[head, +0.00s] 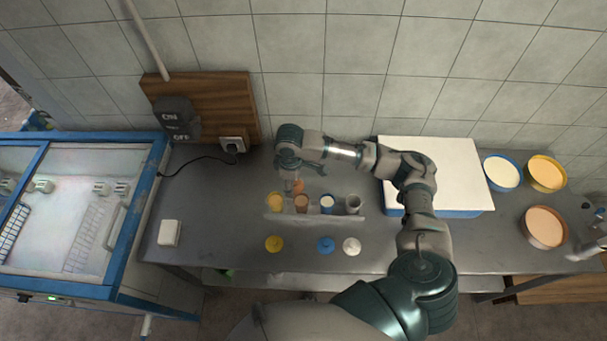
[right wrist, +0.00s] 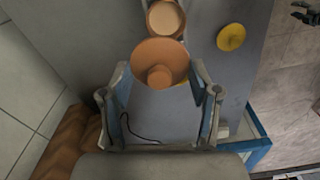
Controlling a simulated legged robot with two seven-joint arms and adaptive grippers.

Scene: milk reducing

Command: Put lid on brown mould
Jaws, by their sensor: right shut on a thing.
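The brown lid (right wrist: 160,60) is a shallow orange-brown disc with a raised knob, held between the fingers of my right gripper (right wrist: 160,92). In the head view my right gripper (head: 291,184) is at the back of the row of moulds, with the brown lid (head: 298,187) partly hidden under it. The brown mould (head: 301,205) stands upright in the row, second from the left, with pale brown content. In the right wrist view the brown mould (right wrist: 166,18) shows just beyond the lid, its near rim hidden by it.
A yellow mould (head: 276,203), blue mould (head: 327,204) and grey mould (head: 353,204) share the row. In front lie a yellow lid (head: 274,243), blue lid (head: 325,245) and white lid (head: 351,246). A white-topped box (head: 455,165) and several bowls stand to the right.

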